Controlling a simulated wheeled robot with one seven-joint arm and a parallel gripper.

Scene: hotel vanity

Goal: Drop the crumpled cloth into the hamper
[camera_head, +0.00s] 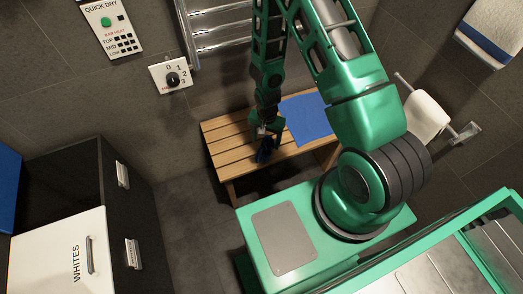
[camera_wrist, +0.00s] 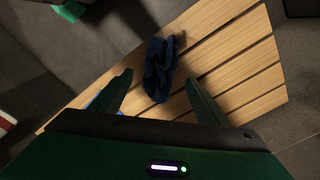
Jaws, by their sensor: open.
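The crumpled cloth (camera_wrist: 160,68), dark navy, lies on the slatted wooden bench (camera_wrist: 223,50). It also shows in the head view as a small dark bundle (camera_head: 264,154) below my gripper. My gripper (camera_wrist: 159,82) is open, with its fingers on either side of the cloth's near end in the wrist view.
A flat blue cloth (camera_head: 309,119) lies on the bench to the right. Behind are a towel rail (camera_head: 222,30), a wall dial (camera_head: 172,78) and a toilet-roll holder (camera_head: 427,116). The floor (camera_head: 190,215) between the hamper and bench is clear.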

